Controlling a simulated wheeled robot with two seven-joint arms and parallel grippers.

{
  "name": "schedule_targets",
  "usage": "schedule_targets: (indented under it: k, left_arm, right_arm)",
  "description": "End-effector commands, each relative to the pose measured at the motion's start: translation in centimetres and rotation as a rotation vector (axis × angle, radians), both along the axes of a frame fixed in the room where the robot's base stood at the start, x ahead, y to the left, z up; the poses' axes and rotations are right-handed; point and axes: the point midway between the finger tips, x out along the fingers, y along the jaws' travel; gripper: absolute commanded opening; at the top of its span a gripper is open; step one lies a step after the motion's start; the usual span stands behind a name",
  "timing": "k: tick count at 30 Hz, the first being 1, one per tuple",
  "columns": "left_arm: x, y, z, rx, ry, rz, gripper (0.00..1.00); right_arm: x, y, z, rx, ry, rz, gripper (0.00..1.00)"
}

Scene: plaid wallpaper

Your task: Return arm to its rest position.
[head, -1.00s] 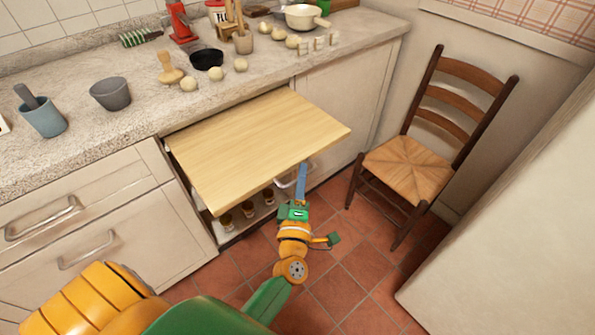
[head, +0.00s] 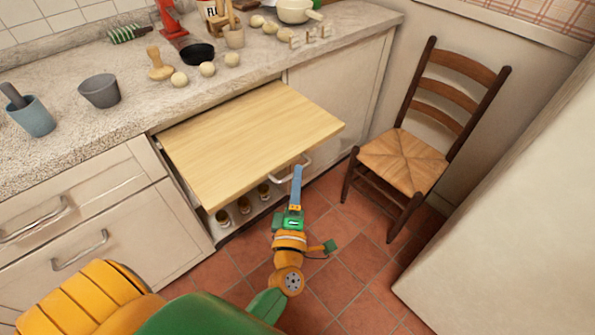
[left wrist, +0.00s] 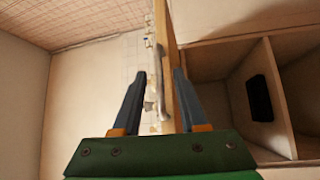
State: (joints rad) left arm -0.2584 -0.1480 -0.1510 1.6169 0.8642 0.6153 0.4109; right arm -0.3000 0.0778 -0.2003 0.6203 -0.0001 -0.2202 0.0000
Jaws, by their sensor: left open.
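My left arm reaches in from the bottom of the head view. Its gripper (head: 298,170) is open and empty, in front of the pulled-out wooden board (head: 250,138), near a metal handle (head: 290,177) at the board's front. In the left wrist view the two dark fingers (left wrist: 160,76) stand apart. The board (left wrist: 185,95) shows edge-on beyond and between them, with the pale handle bar (left wrist: 159,50) beside it. I cannot tell how far the fingertips are from the handle. My right gripper is not in view.
The counter (head: 75,125) holds a grey bowl (head: 100,91), a blue mortar (head: 32,116), a black dish (head: 197,54) and several dough balls. Several jars stand under the board. A wooden chair (head: 400,160) stands right. A pale panel (head: 510,220) fills the far right. Tiled floor is clear between.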

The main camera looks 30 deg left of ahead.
Motion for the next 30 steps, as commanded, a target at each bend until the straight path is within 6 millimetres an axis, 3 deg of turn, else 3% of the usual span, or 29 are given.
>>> schedule_targets:
  k: [3, 7, 20, 22, 23, 26, 27, 29, 30]
  left_arm:
    - [-2.3, -0.9, -0.6, -0.001, 0.003, -0.001, 0.42]
    - [-3.7, -1.5, -0.7, 0.0, 0.001, -0.001, 0.42]
    - [-3.9, -1.7, -0.6, 0.004, 0.003, -0.003, 0.42]
    - [-3.7, -2.5, -1.4, 0.053, 0.052, -0.045, 0.42]
    - [-3.5, -3.3, -2.4, 0.101, 0.1, -0.086, 0.42]
    - [-4.6, -7.1, -9.0, 0.367, 0.377, -0.324, 0.42]
    - [-6.2, -8.3, -12.7, 0.495, 0.516, -0.445, 0.42]
    - [-9.8, -9.0, -18.1, 0.673, 0.717, -0.624, 0.42]
    - [-12.7, -8.8, -21.2, 0.778, 0.844, -0.739, 0.42]
  right_arm:
    - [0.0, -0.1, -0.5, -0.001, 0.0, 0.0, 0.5]
    - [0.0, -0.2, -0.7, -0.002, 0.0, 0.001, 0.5]
    - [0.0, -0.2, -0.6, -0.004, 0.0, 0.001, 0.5]
    - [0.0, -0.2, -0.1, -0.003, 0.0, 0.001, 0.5]
    - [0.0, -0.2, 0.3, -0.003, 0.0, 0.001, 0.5]
    - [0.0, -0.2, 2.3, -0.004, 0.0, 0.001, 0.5]
    - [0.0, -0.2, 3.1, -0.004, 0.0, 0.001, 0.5]
    - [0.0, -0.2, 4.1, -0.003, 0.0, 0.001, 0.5]
    - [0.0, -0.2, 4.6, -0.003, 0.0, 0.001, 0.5]
